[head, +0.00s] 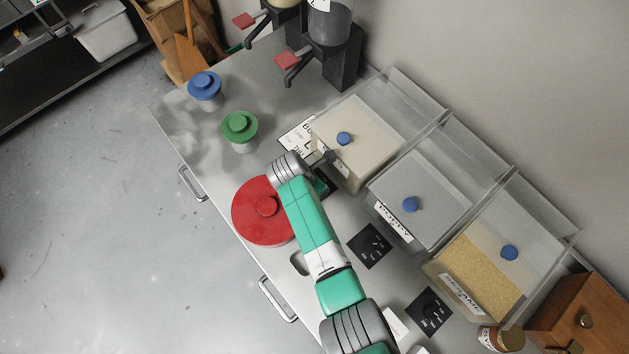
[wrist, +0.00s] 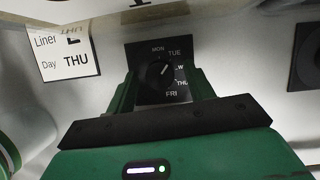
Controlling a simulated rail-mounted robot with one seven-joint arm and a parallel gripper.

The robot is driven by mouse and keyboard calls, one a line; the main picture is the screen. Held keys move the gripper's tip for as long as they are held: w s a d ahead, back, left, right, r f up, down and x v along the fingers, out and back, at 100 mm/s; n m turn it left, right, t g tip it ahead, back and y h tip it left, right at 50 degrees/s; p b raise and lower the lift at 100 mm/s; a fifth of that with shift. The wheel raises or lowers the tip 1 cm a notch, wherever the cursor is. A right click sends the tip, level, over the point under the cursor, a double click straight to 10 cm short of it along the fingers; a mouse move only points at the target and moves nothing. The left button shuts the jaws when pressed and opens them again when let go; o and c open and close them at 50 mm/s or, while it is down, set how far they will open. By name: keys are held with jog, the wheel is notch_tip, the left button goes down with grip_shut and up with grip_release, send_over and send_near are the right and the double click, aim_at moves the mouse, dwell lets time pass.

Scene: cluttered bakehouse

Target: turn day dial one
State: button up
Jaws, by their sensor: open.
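Day dial one, a black square plate with a round black knob (wrist: 160,73), shows in the wrist view with MON, TUE, W, THU and FRI around it. The knob's white mark slants to the upper right, between TUE and W as far as I can tell. My gripper (wrist: 163,82) is open, with one green finger on each side of the knob. I cannot tell whether the fingers touch it. In the head view my arm mostly hides this dial and my gripper. A white card (wrist: 68,52) left of the dial reads Liner and Day THU.
Two more black dials (head: 370,245) (head: 431,311) sit along the counter before clear bins, one labelled POPPY (head: 395,222). A red lid (head: 262,212) lies left of my arm. Green (head: 239,128) and blue (head: 205,86) lidded jars stand farther back.

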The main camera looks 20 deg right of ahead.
jog(key=shift+c, duration=0.4)
jog(key=c, duration=0.9)
